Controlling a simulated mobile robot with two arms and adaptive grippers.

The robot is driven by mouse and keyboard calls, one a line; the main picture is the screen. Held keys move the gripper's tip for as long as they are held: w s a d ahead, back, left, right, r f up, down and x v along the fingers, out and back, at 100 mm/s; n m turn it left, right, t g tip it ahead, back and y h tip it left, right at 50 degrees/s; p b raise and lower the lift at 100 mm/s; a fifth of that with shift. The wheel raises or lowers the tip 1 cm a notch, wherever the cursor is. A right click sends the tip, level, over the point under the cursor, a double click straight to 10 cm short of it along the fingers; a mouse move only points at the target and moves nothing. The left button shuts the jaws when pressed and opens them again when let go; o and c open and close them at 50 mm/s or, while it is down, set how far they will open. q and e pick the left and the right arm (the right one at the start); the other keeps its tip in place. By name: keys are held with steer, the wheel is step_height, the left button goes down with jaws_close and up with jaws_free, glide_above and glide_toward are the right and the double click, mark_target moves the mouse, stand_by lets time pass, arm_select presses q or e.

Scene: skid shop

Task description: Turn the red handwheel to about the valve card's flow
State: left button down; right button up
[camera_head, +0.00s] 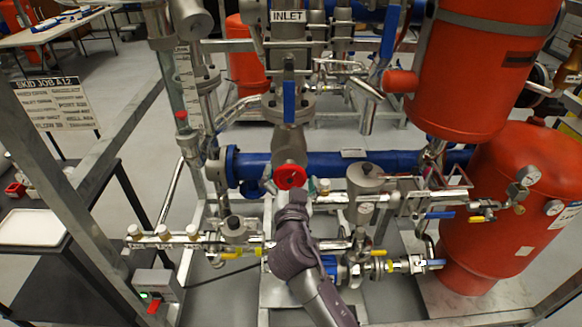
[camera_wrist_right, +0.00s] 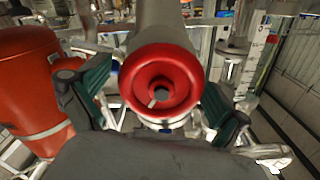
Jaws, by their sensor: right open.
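The red handwheel (camera_head: 290,177) faces me on the end of a grey valve body, below the INLET label. In the right wrist view the red handwheel (camera_wrist_right: 160,84) fills the middle, with a pale mark on its lower left face. My right gripper (camera_head: 292,202) is just below and in front of the wheel. In the wrist view my right gripper (camera_wrist_right: 158,100) is open, with one green-padded finger on each side of the wheel; I cannot tell whether they touch it. A job card (camera_head: 55,104) headed SKID JOB A12 hangs at the left; its small lines are hard to read. My left gripper is out of view.
Blue pipe (camera_head: 335,163) runs behind the wheel. Red tanks (camera_head: 510,205) with gauges stand at the right. A clear scaled tube (camera_head: 187,85) stands left of the valve. Small valves with yellow handles line the lower pipe. A white tray (camera_head: 32,227) lies at the left.

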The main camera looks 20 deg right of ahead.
steer(key=shift+s+a+r, duration=0.1)
steer(key=shift+s+r, duration=0.05)
steer(key=shift+s, duration=0.1)
steer(key=shift+c, duration=0.2)
steer(key=c, duration=1)
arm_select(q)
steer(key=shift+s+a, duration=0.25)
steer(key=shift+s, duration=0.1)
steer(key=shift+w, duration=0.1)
arm_select(e)
steer(key=shift+n, duration=0.3)
